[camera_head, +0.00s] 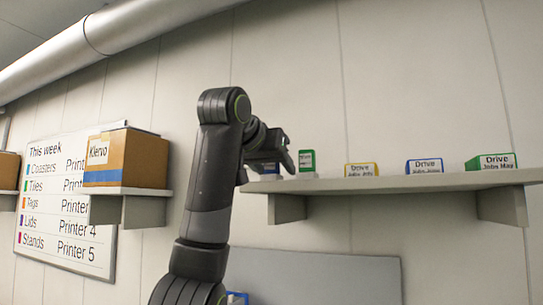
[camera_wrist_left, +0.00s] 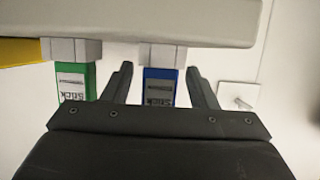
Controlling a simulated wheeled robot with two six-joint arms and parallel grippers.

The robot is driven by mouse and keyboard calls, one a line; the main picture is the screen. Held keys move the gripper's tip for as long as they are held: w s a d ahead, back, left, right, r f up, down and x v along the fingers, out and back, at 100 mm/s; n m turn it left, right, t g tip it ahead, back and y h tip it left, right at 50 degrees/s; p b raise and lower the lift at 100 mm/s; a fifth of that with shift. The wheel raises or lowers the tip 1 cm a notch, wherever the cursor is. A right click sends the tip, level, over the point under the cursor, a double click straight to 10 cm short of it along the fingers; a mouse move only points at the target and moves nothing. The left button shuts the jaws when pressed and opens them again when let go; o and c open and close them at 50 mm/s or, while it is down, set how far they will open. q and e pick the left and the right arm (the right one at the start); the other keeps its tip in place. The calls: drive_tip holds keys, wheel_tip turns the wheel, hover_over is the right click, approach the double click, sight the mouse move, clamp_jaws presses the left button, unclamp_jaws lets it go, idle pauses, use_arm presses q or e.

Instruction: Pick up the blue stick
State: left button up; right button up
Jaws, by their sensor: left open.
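The blue stick (camera_wrist_left: 160,88) stands in a small grey holder at the shelf edge in the left wrist view, where the picture looks upside down. My left gripper (camera_wrist_left: 159,72) is open, with one finger on each side of the blue stick and visible gaps between. In the head view my left gripper (camera_head: 283,157) is at the left end of the shelf. It mostly hides the blue stick (camera_head: 266,167) there. My right gripper is not in view.
A green stick (camera_head: 307,160) stands just right of my gripper on the shelf (camera_head: 400,184); it also shows in the wrist view (camera_wrist_left: 76,85). Yellow (camera_head: 361,169), blue (camera_head: 424,166) and green (camera_head: 490,162) "Drive" boxes sit farther right. A cardboard box (camera_head: 130,158) is on a left shelf.

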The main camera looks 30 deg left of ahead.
use_arm(q)
drive_tip(key=shift+w+f, duration=0.2)
drive_tip(key=shift+w, duration=0.35)
drive_tip(key=shift+s+d, duration=0.1)
drive_tip(key=shift+s, duration=0.05)
drive_tip(key=c, duration=1)
drive_tip(key=shift+o, duration=0.2)
drive_tip(key=shift+r, duration=0.2)
wheel_tip(320, 180, up, 10)
drive_tip(key=shift+f, duration=0.2)
